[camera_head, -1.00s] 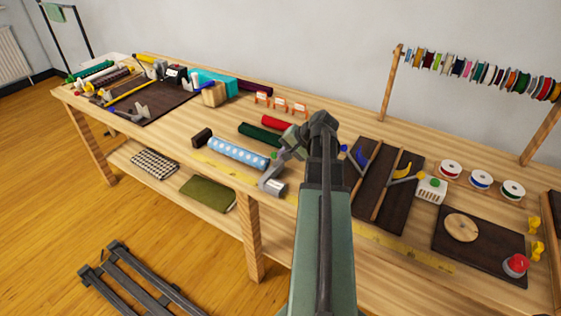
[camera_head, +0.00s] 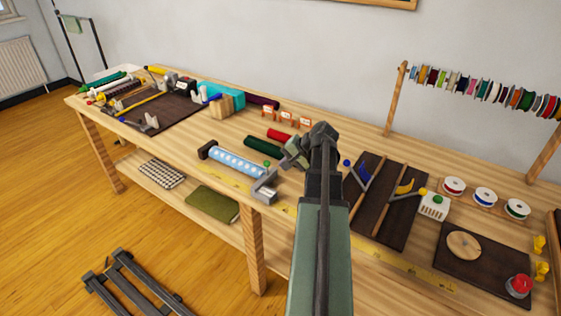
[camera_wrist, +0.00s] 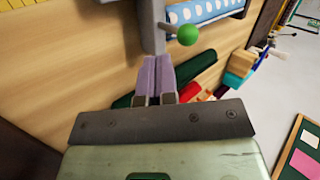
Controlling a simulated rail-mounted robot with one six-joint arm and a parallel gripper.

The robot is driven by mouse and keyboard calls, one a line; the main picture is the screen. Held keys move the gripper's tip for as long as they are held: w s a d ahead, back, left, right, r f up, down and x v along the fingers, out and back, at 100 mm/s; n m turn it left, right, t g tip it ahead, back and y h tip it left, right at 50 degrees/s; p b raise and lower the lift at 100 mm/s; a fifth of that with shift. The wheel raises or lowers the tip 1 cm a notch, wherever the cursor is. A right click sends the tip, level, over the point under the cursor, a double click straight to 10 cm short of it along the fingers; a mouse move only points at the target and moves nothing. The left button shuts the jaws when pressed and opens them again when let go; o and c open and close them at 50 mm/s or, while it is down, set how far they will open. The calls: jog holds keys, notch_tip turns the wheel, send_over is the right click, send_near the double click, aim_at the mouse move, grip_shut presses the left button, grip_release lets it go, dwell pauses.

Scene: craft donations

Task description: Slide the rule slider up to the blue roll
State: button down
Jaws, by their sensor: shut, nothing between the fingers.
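The blue roll (camera_head: 236,159), light blue with white dots, lies along the bench's front edge above the yellow rule (camera_head: 208,180). The grey rule slider (camera_head: 264,188) stands at the roll's right end, with a green ball knob (camera_head: 267,164) on a short stem. In the wrist view the slider (camera_wrist: 151,28) is right up against or very near the end of the roll (camera_wrist: 205,9); I cannot tell if they touch. My gripper (camera_head: 285,165) is shut and empty, just right of the knob. Its purple fingers (camera_wrist: 156,75) are together below the green knob (camera_wrist: 187,35).
Dark green (camera_head: 263,145) and red (camera_head: 279,135) rolls lie behind my gripper. A dark block (camera_head: 206,149) stands at the blue roll's left end.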

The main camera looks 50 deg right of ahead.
jog(key=p+v, duration=0.7)
jog(key=v, duration=0.3)
jog(key=shift+s+d+r, duration=0.15)
jog(key=shift+s+d, duration=0.05)
jog(key=shift+s, duration=0.15)
jog(key=w+a+f+n+g+h, duration=0.1)
jog(key=a+n, duration=0.3)
jog(key=a, duration=1)
jog(key=w+a+f+n+g+h, duration=0.1)
jog(key=a+n+g, duration=0.3)
jog(key=a, duration=1.1)
jog(key=w+a+f+n+g, duration=0.2)
jog(key=a+n, duration=0.4)
jog(key=a, duration=0.8)
jog(key=shift+w+a+g+h, duration=0.2)
jog(key=shift+w+g+h, duration=0.2)
jog(key=shift+w, duration=0.35)
